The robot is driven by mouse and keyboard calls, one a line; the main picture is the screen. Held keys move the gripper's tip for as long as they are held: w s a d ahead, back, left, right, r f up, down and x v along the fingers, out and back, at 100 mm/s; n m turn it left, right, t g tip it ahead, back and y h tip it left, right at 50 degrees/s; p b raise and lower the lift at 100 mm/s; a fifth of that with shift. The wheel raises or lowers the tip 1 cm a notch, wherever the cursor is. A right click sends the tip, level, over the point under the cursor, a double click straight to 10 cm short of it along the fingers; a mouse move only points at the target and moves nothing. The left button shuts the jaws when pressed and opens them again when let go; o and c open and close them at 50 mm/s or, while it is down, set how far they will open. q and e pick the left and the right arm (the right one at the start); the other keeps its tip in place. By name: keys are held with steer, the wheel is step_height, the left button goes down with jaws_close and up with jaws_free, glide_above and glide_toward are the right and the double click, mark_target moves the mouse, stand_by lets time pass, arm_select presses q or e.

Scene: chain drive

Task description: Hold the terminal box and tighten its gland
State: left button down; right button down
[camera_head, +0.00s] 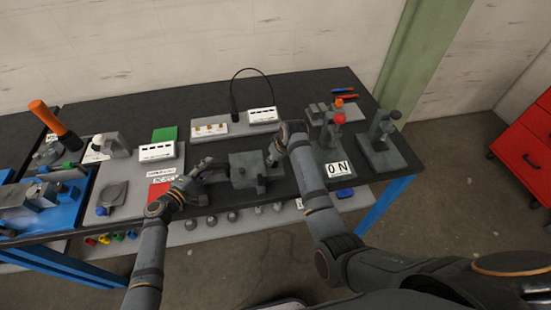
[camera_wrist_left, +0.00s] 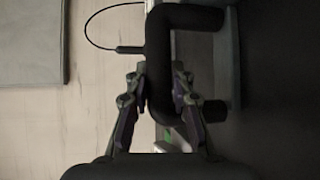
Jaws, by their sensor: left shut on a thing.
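The terminal box (camera_head: 243,166) is a dark grey block on the bench between my two grippers. My left gripper (camera_head: 208,168) is at the box's left side. In the left wrist view its fingers (camera_wrist_left: 157,92) are shut on a black bent handle (camera_wrist_left: 160,65), which appears to belong to the box. My right gripper (camera_head: 272,158) is at the box's right end, angled down and left. It is too small and dark to tell if it is open or touches the box. The gland cannot be made out clearly; a small dark knob (camera_head: 261,187) shows at the box's front right.
Right of the box stand a fixture with a red knob (camera_head: 339,118) and a grey fixture (camera_head: 382,135). Behind is a light panel with brass fittings (camera_head: 209,129) and a black cable (camera_head: 234,95). Several knobs line the shelf below.

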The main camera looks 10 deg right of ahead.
steer(key=shift+m, duration=0.4)
steer(key=c, duration=1.3)
jaws_free()
steer(key=shift+r, duration=0.2)
steer(key=v, duration=0.3)
steer(key=shift+s+f, duration=0.1)
steer(key=shift+s, duration=0.1)
steer(key=s+d, duration=0.4)
steer(key=s, duration=0.7)
steer(key=shift+d, duration=0.15)
